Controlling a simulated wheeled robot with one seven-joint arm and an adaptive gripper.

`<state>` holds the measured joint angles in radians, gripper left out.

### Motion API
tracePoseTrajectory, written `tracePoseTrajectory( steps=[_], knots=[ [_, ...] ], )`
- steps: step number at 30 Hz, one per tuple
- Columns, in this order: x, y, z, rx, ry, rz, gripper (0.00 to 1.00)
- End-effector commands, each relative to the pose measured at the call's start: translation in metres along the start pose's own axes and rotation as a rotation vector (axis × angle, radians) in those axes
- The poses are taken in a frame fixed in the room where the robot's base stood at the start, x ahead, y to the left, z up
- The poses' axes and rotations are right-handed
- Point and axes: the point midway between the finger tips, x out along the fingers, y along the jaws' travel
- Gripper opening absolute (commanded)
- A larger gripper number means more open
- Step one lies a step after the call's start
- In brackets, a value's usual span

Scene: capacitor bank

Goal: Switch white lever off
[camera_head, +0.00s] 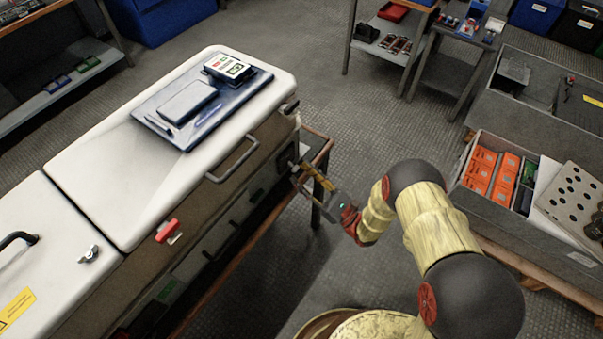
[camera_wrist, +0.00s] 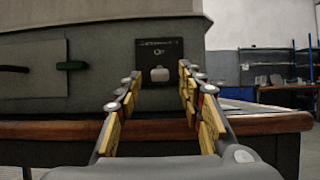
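The white lever (camera_wrist: 159,74) shows in the wrist view as a small pale grip on a square dark panel (camera_wrist: 160,51) on the cabinet's end face. My gripper (camera_wrist: 160,78) is open and empty, with one finger on each side of the lever in the picture. The fingers look short of the panel, but I cannot tell the exact gap. In the head view my gripper (camera_head: 304,171) is at the cabinet's right end, close to the face. The lever itself cannot be made out there.
The white-topped cabinet (camera_head: 90,178) carries a blue clipboard (camera_head: 158,126) and a red latch (camera_head: 167,230). A brown table edge (camera_wrist: 50,131) runs below the panel. A green-tipped handle (camera_wrist: 77,65) is left of it. Crates with orange boxes (camera_head: 480,170) stand right of my arm.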

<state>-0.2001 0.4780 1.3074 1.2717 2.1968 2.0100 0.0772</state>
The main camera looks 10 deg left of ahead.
Motion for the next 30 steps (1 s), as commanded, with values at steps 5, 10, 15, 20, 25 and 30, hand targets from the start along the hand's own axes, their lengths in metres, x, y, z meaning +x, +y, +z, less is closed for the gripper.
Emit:
tracePoseTrajectory(
  steps=[5, 10, 15, 20, 25, 30],
  knots=[
    [-0.025, -0.001, 0.0, -0.003, 0.0, -0.004, 0.38],
    [-0.048, -0.001, 0.0, -0.002, 0.0, -0.004, 0.38],
    [-0.062, -0.001, 0.0, -0.001, 0.0, -0.003, 0.38],
    [-0.065, 0.0, 0.0, -0.001, 0.0, -0.001, 0.38],
    [-0.065, 0.0, 0.0, 0.0, 0.0, -0.001, 0.38],
    [-0.065, 0.0, 0.0, 0.0, 0.0, -0.001, 0.38]
  ],
)
